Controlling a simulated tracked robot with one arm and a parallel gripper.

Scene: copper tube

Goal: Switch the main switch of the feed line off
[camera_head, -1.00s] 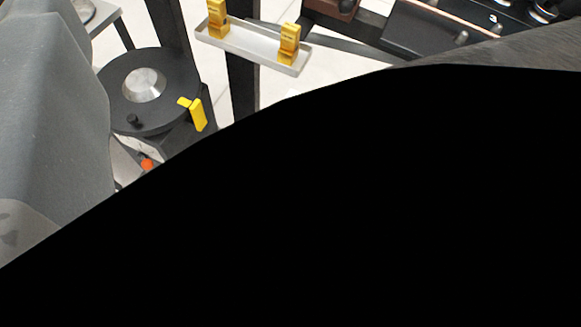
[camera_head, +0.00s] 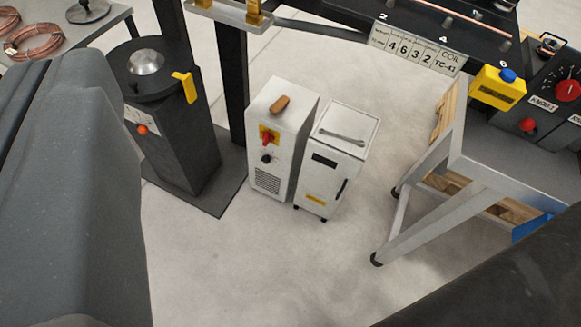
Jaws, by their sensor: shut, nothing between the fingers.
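Two red rotary switches show; I cannot read which one belongs to the feed line. One red switch on a yellow plate (camera_head: 268,137) is on the front of a white cabinet (camera_head: 283,168), above a black knob (camera_head: 266,158). Its handle position is too small to tell. A larger red knob (camera_head: 568,90) with a white mark is on a black control panel (camera_head: 545,85) at the right edge. My gripper's fingers are not visible. Grey and dark parts, which look like mine, fill the left edge and lower right corner, well apart from both switches.
A black pedestal (camera_head: 180,150) with a yellow lever (camera_head: 185,86) and an orange button (camera_head: 142,129) stands left. A second white cabinet (camera_head: 330,170) adjoins the first. A grey-legged table (camera_head: 480,165) stands right, with a yellow box with a blue button (camera_head: 498,86) above. Pale floor is open in front.

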